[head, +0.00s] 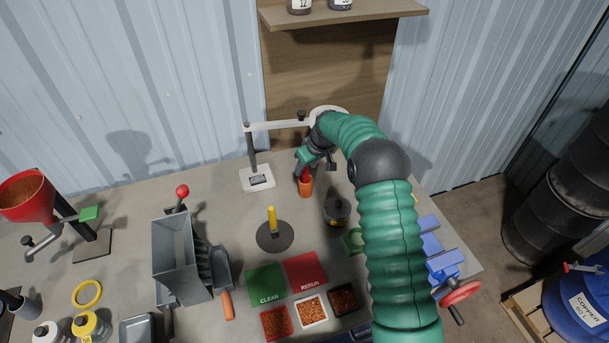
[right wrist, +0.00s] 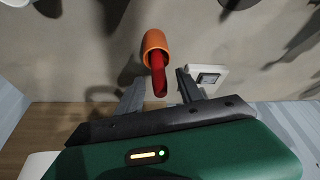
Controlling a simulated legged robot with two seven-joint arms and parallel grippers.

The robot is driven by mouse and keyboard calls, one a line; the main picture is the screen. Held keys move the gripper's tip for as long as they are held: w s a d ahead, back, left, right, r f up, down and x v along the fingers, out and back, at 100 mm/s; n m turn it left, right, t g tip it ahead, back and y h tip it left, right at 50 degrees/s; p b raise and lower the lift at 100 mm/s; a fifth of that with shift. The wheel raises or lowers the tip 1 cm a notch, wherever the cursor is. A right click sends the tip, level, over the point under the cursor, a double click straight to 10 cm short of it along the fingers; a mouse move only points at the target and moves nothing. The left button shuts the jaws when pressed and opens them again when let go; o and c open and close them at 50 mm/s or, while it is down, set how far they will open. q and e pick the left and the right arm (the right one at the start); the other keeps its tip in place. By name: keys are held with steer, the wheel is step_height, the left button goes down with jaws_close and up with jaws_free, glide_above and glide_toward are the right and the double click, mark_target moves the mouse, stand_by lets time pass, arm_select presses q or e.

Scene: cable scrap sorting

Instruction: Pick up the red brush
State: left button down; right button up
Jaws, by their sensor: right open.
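The red brush (head: 305,173) stands in an orange cup (head: 305,188) at the back middle of the bench, with only its upper part showing. In the right wrist view the brush (right wrist: 158,76) sticks out of the orange cup (right wrist: 155,41) toward my gripper. My right gripper (head: 304,164) is at the brush, partly hidden by its own arm in the head view. In the right wrist view its open fingers (right wrist: 160,78) lie on either side of the brush's free end, with gaps visible. The brush's lower end is hidden inside the cup. My left gripper is out of view.
A white-based stand with an arm (head: 257,180) is just left of the cup. A yellow post on a dark disc (head: 272,238) and a dark round container (head: 337,212) stand in front. A grey hopper (head: 177,255) and a blue vise (head: 440,262) flank the area.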

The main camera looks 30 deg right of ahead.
mark_target(305, 172)
steer(key=x, duration=0.2)
steer(key=p+x, duration=0.1)
steer(key=x, duration=0.1)
steer(key=shift+s+d+f, duration=0.1)
steer(key=shift+s+d, duration=0.05)
steer(key=shift+s, duration=0.15)
jaws_close()
